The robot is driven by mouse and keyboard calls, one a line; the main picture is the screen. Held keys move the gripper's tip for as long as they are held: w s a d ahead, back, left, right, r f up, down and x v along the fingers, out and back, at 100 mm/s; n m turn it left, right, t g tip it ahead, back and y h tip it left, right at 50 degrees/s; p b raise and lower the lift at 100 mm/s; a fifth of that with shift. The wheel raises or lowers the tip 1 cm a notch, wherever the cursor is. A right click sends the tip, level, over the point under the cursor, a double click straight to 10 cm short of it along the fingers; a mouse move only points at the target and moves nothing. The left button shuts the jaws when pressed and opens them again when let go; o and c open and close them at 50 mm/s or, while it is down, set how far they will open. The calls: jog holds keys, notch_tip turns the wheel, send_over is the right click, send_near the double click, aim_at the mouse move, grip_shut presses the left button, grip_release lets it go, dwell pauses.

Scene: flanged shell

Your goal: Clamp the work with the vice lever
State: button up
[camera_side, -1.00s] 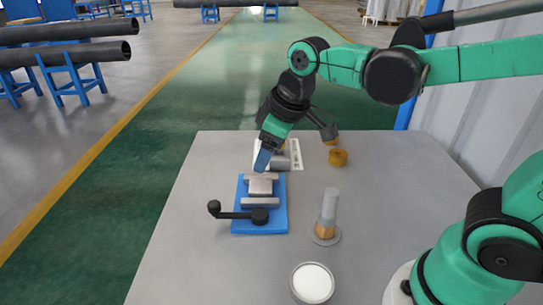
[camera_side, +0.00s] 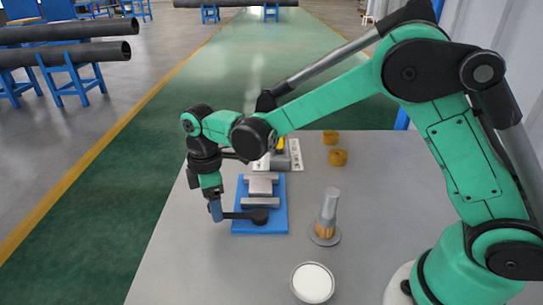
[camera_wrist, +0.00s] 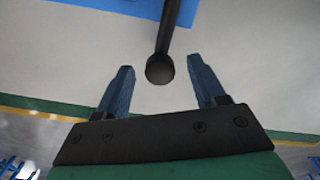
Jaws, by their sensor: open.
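The vice stands on a blue base plate (camera_side: 272,222) on the grey table, with grey jaws (camera_side: 261,202) and a light block of work (camera_side: 260,185) between them. The black vice lever (camera_side: 243,215) reaches left from its pivot (camera_side: 260,216). In the wrist view the lever's round knob (camera_wrist: 160,69) lies between and just ahead of my two blue fingertips, with a gap on each side. My gripper (camera_side: 216,211) is open over the lever's left end and hides the knob in the side view. It also shows in the wrist view (camera_wrist: 161,85).
A brush-like tool with a grey handle (camera_side: 329,204) stands right of the vice, and a round dish of white stuff (camera_side: 313,282) is in front. Two brass-coloured parts (camera_side: 338,157) and a white plate (camera_side: 293,156) lie behind. The table's left front is clear.

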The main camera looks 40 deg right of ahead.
jog(key=shift+f, duration=0.45)
grip_shut()
dwell(1.1)
